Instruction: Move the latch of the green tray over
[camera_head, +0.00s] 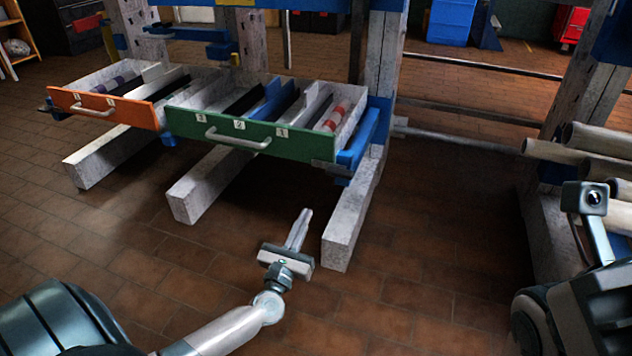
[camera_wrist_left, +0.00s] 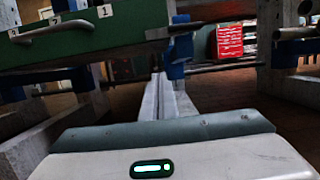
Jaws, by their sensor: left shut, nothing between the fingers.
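The green tray (camera_head: 215,134) is a drawer pulled out from the grey rack, with a handle and the numbers 3, 2, 1 on its front. Its front also shows in the left wrist view (camera_wrist_left: 95,35), upper left. A small grey latch (camera_head: 331,168) sits at the front's lower right corner; it also shows in the left wrist view (camera_wrist_left: 160,33). My left gripper (camera_head: 307,212) is shut and empty, below and in front of the latch, apart from it. Its fingers point forward in the left wrist view (camera_wrist_left: 158,78). My right gripper is not seen.
An orange tray (camera_head: 102,108) is open to the left. Grey beams stick out at floor level; the right one (camera_head: 350,225) ends just right of my left gripper. A blue bracket (camera_head: 360,145) stands beside the latch. Pipes (camera_head: 570,152) lie at the right. The brown floor in front is clear.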

